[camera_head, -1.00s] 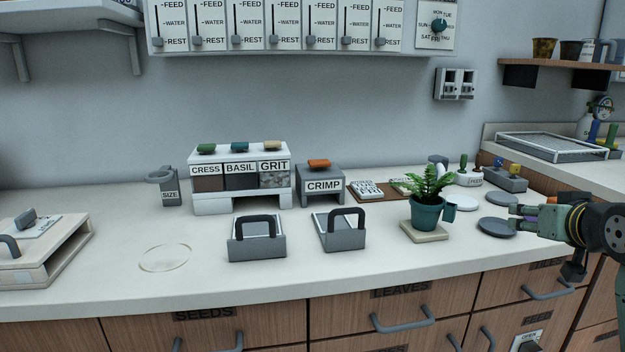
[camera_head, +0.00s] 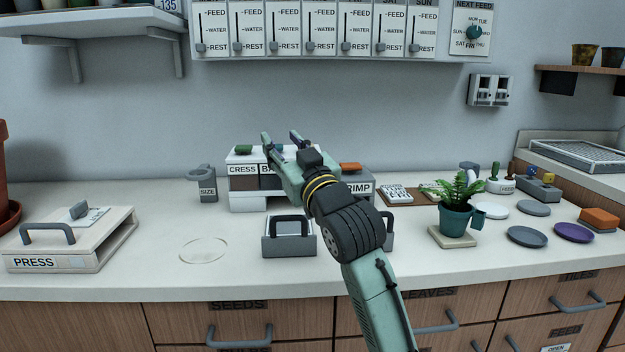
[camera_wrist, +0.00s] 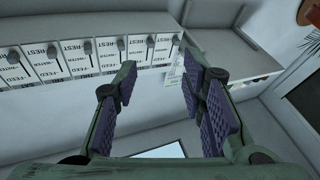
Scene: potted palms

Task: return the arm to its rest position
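My gripper (camera_head: 282,138) is raised over the middle of the counter, in front of the labelled seed bins, and points away toward the wall. In the wrist view my gripper (camera_wrist: 158,98) shows its two purple-padded fingers wide apart, with nothing between them. The wall panel of sliders (camera_wrist: 85,60) lies beyond the fingertips. My arm hides part of the CRESS and BASIL bins (camera_head: 243,184), the CRIMP box (camera_head: 358,187) and a second grey handled scoop.
A potted fern (camera_head: 458,205) stands on a pale tile at the right. A grey handled tray (camera_head: 290,245) is by my forearm. The PRESS box (camera_head: 70,260) is at the left. Plates (camera_head: 527,237) lie right of the fern. The counter around the clear disc (camera_head: 203,250) is open.

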